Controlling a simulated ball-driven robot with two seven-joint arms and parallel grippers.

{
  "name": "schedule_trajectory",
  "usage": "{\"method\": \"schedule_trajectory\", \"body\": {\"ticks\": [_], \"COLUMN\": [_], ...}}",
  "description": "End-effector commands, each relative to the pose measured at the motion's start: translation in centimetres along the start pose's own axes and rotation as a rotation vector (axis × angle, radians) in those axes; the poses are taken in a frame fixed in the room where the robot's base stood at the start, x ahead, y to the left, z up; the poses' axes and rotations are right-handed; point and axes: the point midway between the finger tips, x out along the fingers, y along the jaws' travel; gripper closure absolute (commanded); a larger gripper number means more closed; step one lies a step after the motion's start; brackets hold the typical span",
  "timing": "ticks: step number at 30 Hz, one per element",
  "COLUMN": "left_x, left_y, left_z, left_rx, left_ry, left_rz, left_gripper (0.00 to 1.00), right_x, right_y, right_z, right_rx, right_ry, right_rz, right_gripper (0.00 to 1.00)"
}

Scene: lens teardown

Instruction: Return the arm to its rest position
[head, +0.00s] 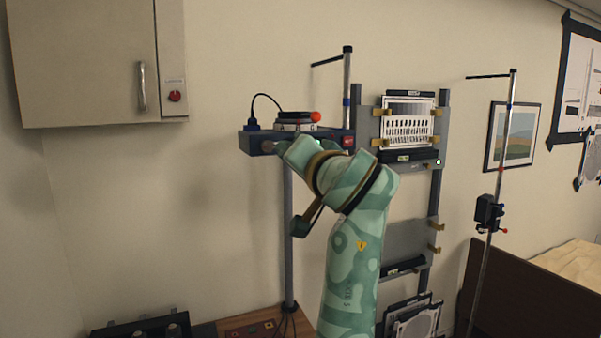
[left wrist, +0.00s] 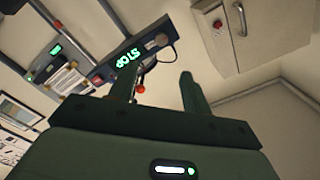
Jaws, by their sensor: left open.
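My green patterned arm (head: 352,255) rises from the bottom of the head view and bends at the top, in front of the wall shelf and rack. In that view I cannot clearly make out the fingers of its gripper. In the left wrist view my left gripper (left wrist: 154,68) has its two dark green fingers spread apart, with nothing between them. My right gripper is not in view.
A grey shelf unit (head: 258,143) carries a small device with a red ball. A rack (head: 366,122) holding white panels stands behind my arm. A wall cabinet (head: 85,60) hangs upper left, and a pole (head: 500,165) stands right. Open wall lies left of the arm.

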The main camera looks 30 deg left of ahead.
Motion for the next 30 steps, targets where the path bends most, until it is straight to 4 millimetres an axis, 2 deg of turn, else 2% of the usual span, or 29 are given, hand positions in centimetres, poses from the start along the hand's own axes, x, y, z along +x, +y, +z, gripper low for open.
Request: {"method": "schedule_trajectory", "body": {"ticks": [6,20,23,26,27,28,29,30], "left_x": [-1.6,-1.6,-1.6,-1.8,-1.8,-1.8,-1.7,-1.5], "left_y": [0.0,0.0,0.1,3.2,5.6,7.9,10.8,14.7], "left_z": [0.0,-0.1,-1.1,-4.7,-6.4,-7.2,-7.4,-7.0], "left_rx": [0.000,-0.002,-0.037,-0.087,-0.099,-0.103,-0.102,-0.097], "left_ry": [0.000,0.002,0.058,0.215,0.290,0.340,0.378,0.414], "left_rz": [-0.001,-0.001,0.007,0.090,0.143,0.191,0.242,0.311], "left_gripper": [0.51,0.51,0.51,0.51,0.51,0.51,0.51,0.51], "right_x": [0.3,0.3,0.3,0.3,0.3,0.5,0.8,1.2], "right_y": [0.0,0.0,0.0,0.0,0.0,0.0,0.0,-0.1], "right_z": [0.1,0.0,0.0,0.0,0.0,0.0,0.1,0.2], "right_rx": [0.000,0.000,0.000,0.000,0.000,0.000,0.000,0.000], "right_ry": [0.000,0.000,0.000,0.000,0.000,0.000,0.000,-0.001], "right_rz": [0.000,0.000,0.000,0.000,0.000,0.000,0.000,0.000], "right_gripper": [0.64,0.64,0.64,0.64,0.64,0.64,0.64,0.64]}}
